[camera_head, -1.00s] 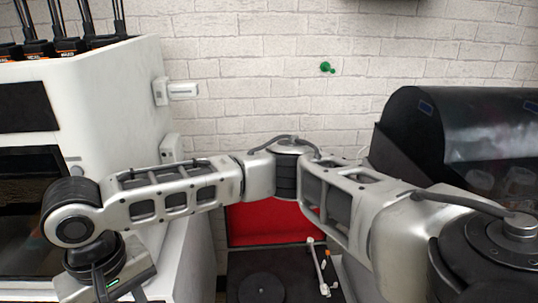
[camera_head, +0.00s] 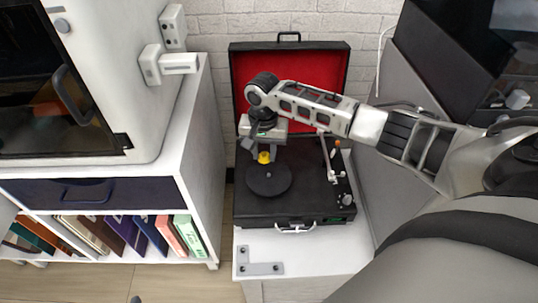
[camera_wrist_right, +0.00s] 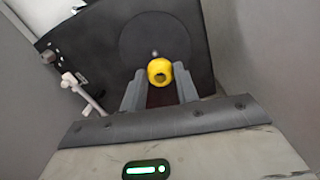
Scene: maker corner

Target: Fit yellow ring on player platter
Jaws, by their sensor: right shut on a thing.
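The yellow ring (camera_head: 264,157) is held between the fingers of my right gripper (camera_head: 266,153), over the far edge of the dark round platter (camera_head: 268,182). In the right wrist view the ring (camera_wrist_right: 160,72) sits at the fingertips of my gripper (camera_wrist_right: 160,86), with its hole showing. The platter (camera_wrist_right: 140,35) lies beyond it, and the small pale spindle (camera_wrist_right: 155,53) shows just past the ring, not through its hole. The ring looks raised above the platter, but the gap is hard to judge. My left gripper is not in view.
The record player (camera_head: 310,205) is an open black case with a red-lined lid (camera_head: 330,75) standing up behind. Its tonearm (camera_head: 333,160) is right of the platter. A white cabinet with books (camera_head: 205,150) stands left, and a grey bracket (camera_head: 260,268) lies in front.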

